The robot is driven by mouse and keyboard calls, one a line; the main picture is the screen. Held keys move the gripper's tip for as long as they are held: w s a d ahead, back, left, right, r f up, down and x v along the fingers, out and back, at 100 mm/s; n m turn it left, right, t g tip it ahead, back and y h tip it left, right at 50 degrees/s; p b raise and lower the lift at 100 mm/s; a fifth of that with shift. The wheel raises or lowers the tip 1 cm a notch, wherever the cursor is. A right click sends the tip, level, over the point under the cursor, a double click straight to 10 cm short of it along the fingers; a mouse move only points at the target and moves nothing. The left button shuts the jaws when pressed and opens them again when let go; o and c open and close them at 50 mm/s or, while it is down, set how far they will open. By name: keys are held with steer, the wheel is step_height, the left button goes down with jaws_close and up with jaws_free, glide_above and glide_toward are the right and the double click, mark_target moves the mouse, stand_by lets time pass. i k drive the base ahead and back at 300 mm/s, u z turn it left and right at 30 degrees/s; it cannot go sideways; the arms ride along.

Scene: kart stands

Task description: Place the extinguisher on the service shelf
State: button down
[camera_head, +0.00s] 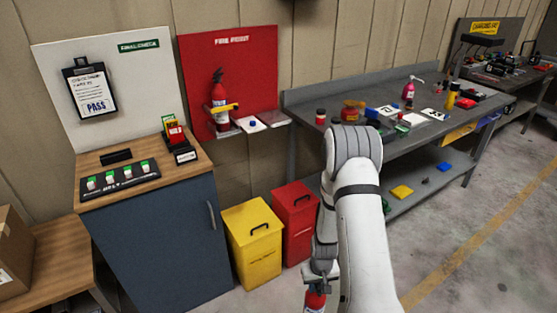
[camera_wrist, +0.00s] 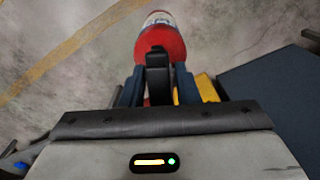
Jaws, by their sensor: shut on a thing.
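A red extinguisher (camera_head: 314,301) with a white label is in my gripper (camera_head: 320,277) at the bottom edge of the head view, partly cut off. In the wrist view, its red and white body (camera_wrist: 163,42) lies beyond my gripper (camera_wrist: 158,85), which is shut on its black upper part. It hangs clear of the floor. Which surface is the service shelf I cannot tell; the grey workbench's lower shelf (camera_head: 415,195) is one shelf in view.
A yellow bin (camera_head: 253,245) and a red bin (camera_head: 296,222) stand between the blue cabinet (camera_head: 155,250) and the workbench (camera_head: 310,150), whose top holds several items. Blue and yellow items lie on the lower shelf. Floor at right is clear.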

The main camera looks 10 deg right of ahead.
mark_target(277, 120)
steer(key=z, duration=0.4)
steer(key=i, duration=1.05)
steer(key=u, duration=0.45)
